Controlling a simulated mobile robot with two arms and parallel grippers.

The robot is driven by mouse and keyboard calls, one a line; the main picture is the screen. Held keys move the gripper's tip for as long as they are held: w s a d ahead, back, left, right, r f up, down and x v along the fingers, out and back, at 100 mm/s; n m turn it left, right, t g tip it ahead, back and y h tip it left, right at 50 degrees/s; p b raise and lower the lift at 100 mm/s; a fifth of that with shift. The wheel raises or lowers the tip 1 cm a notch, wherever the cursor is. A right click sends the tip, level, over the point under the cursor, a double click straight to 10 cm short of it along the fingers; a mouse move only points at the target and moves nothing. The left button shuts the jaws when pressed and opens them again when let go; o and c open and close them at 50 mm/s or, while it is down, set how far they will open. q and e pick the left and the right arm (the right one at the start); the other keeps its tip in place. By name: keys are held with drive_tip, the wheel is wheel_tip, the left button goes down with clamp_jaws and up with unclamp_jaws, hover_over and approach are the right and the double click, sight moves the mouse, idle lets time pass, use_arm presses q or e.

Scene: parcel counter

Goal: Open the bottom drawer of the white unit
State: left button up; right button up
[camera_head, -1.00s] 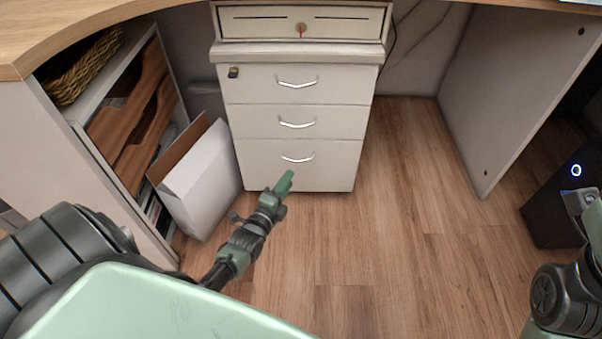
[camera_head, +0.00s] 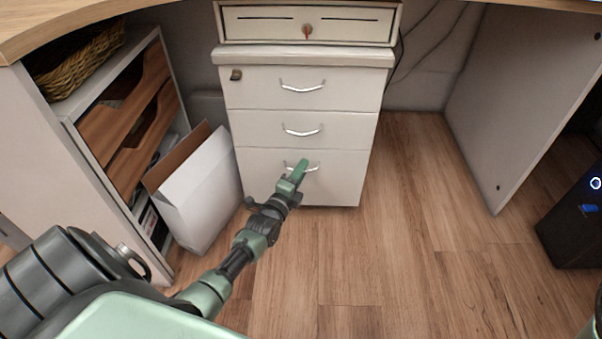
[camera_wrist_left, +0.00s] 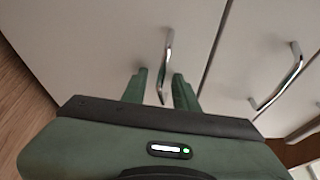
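The white unit (camera_head: 350,58) stands under the counter with three drawers, all shut. Its bottom drawer (camera_head: 342,186) has a curved metal handle (camera_head: 312,168), partly hidden by my left gripper (camera_head: 299,171). In the left wrist view the left gripper (camera_wrist_left: 159,88) is open, its two green fingers apart. The bottom drawer's handle (camera_wrist_left: 167,58) stands in line with the gap between them, its near end between the fingertips. I see no grip on it. Another drawer handle (camera_wrist_left: 281,82) lies to the right there. My right gripper is out of view.
A white cardboard box (camera_head: 199,190) stands left of the unit, by a shelf with wooden trays (camera_head: 130,115) and a wicker basket (camera_head: 85,62). A dark computer case (camera_head: 575,220) is at the right. The wooden floor (camera_head: 410,220) before and right of the unit is clear.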

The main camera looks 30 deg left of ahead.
use_arm(q)
clamp_jaws()
drive_tip(key=shift+s+f, duration=0.1)
idle(1.2)
